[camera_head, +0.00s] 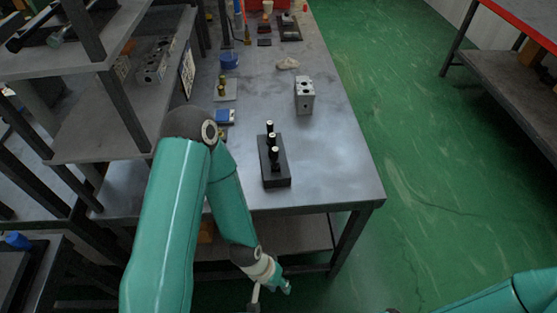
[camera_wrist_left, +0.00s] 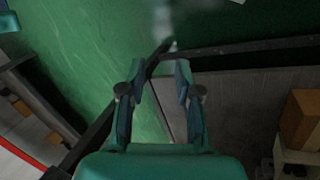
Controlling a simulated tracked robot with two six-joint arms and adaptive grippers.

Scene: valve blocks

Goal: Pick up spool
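Three dark upright spools with pale tips stand in a row on a black rack on the grey table; the nearest spool (camera_head: 275,158) is at the front of the rack (camera_head: 276,182). A grey valve block (camera_head: 304,96) with dark holes on top stands behind and right of the rack. My left gripper (camera_head: 271,293) hangs low in front of the table's near edge, well apart from the rack. In the left wrist view the left gripper (camera_wrist_left: 160,85) has its two fingers apart with nothing between them. My right gripper is out of view.
The table (camera_head: 335,170) is clear right of the rack. Shelving (camera_head: 100,65) stands close on the left. Green floor (camera_head: 440,170) is open on the right.

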